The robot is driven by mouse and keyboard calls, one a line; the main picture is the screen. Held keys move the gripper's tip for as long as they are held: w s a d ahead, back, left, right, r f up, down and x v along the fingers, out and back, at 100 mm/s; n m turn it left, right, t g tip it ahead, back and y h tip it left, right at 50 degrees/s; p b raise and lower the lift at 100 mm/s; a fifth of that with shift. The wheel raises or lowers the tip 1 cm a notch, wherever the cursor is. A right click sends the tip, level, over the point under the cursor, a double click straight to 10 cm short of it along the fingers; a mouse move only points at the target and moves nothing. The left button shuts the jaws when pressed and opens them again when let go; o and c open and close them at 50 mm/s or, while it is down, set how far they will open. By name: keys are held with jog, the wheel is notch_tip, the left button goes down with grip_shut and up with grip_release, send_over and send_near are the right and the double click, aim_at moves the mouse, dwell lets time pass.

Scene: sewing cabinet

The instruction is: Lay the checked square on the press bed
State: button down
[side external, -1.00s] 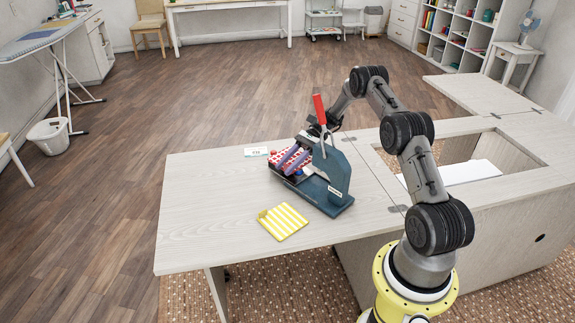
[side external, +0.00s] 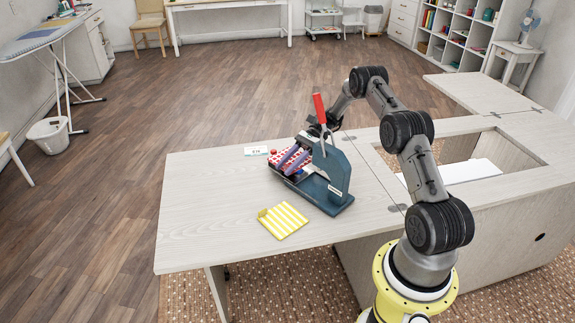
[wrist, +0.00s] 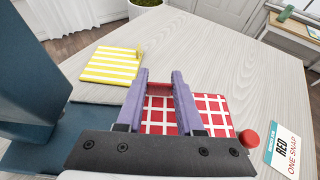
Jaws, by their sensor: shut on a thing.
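The checked square (side external: 278,159) is red with white lines. It lies at or just above the far left end of the blue press (side external: 332,188); I cannot tell whether it touches the bed. My gripper (side external: 286,164) has purple fingers and is shut on the square. The press's blue base (wrist: 88,125) shows at the left of that view. The press has a raised red lever (side external: 319,108). Part of the bed is hidden by my gripper and the cloth.
A yellow-and-white striped square (side external: 283,221) lies on the pale table (side external: 205,205) in front of the press. A card reading "RED ONE SNAP" (wrist: 286,148) lies beside a small red knob (wrist: 248,138). The table's left part is clear. An opening (side external: 465,160) is cut in the cabinet top.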

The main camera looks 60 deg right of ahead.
jog(key=shift+f, duration=0.2)
dwell(0.4)
jog(key=shift+c, duration=2.3)
grip_release()
jog(key=v, duration=1.4)
jog(key=shift+f, duration=0.1)
